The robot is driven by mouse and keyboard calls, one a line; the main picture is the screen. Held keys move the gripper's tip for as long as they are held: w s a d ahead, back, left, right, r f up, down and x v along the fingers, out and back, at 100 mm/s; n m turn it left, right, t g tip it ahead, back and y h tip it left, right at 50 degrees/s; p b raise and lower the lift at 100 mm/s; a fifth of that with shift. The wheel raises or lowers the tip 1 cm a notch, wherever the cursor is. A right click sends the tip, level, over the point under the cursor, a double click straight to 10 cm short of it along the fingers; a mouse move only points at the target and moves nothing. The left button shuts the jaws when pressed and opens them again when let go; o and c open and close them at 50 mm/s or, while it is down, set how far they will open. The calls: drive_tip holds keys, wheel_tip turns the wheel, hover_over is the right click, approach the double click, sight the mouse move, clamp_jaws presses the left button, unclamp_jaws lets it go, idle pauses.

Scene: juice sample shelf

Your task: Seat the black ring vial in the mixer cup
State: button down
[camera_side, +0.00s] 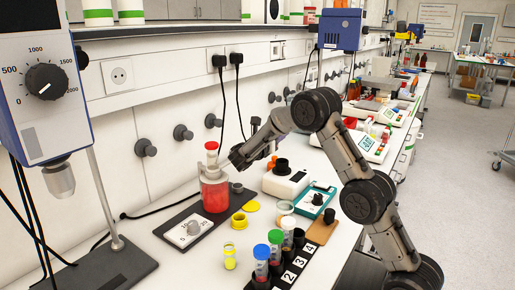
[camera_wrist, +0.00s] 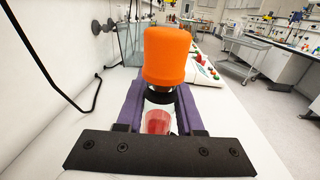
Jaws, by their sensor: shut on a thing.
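The vial (camera_wrist: 158,122) has an orange cap, a dark ring just under it and red liquid inside. It stands upright between the purple fingers of my gripper (camera_wrist: 160,118), which is shut on it. In the side view the orange cap (camera_side: 271,163) shows small below my wrist; the rest of the vial and the fingers are mostly hidden there. The mixer looks to be the white device (camera_side: 286,181) with a black cup (camera_side: 281,165) on top, close beside the orange cap. I cannot tell whether the vial touches the cup. The cup is not clear in the wrist view.
A red-filled beaker (camera_side: 214,191) stands left of my wrist on a dark plate. A numbered black rack (camera_side: 278,279) of capped vials is in front. Black cables hang by the wall.

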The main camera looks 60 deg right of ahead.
drive_tip(key=shift+m+g, duration=0.4)
drive_tip(key=shift+g, duration=0.1)
drive_tip(key=shift+s+d+f, duration=0.3)
drive_tip(key=shift+d+f, duration=0.15)
drive_tip(key=shift+f, duration=0.25)
drive_tip(key=shift+s+d+f, duration=0.35)
drive_tip(key=shift+d+f, duration=0.15)
drive_tip(key=shift+f, duration=0.2)
drive_tip(key=shift+s+d+f, duration=0.3)
drive_tip(key=shift+d+f, duration=0.15)
drive_tip(key=shift+f, duration=0.25)
drive_tip(key=shift+f, duration=2)
drive_tip(key=shift+c, duration=2.3)
unclamp_jaws()
